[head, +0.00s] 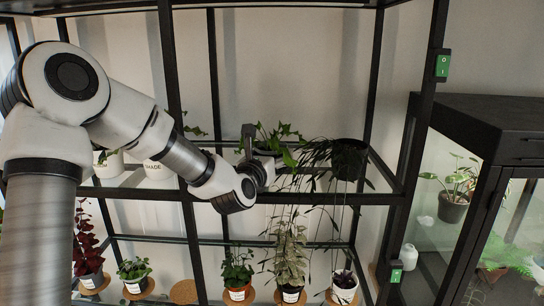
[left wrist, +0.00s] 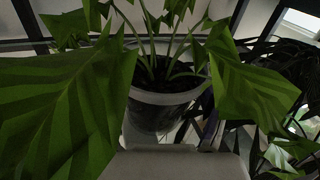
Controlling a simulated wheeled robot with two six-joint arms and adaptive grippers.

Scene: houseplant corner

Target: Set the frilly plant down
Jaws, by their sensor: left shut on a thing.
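The frilly plant (head: 280,141), with broad, jagged green leaves, is at upper shelf level in the middle of the head view. Its pot is mostly hidden there by my gripper. In the left wrist view its leaves (left wrist: 65,115) fill the left and centre, and its pot (left wrist: 162,112) with a pale rim stands upright straight ahead. My left gripper (head: 258,160) is shut on this potted plant. Its fingertips are largely hidden by leaves and pot. I cannot tell whether the pot touches the shelf (head: 222,178). My right gripper is not in view.
A dark pot (head: 349,160) with trailing stems is close to the right. White pots (head: 158,169) stand on the shelf's left. Below are several potted plants on cork mats; one cork mat (head: 184,291) is bare. Black posts (head: 172,60) frame the shelves. A glass cabinet (head: 500,130) stands right.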

